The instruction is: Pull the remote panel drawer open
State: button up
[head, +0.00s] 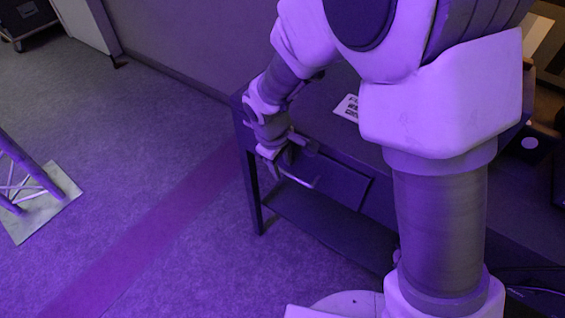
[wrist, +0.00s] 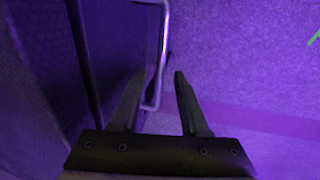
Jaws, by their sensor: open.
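The drawer (head: 345,183) is a dark front panel under the top of a dark desk (head: 322,112). It looks flush with the desk, though the dim light makes this hard to judge. Its handle (head: 301,182) is a pale metal bar standing out from the front. My gripper (head: 284,162) is at the left end of the handle, in front of the desk. In the wrist view my gripper (wrist: 159,75) is open, and the handle (wrist: 163,50) runs between its two fingers, nearer the left one. I cannot tell whether a finger touches it.
A white printed sheet (head: 347,107) lies on the desk top. A lower shelf (head: 320,218) and a desk leg (head: 253,190) are below the drawer. A truss on a base plate (head: 45,213) stands at the left. The floor between is clear, with a reddish strip (head: 150,225).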

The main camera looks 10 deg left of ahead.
grip_shut()
dwell(1.4)
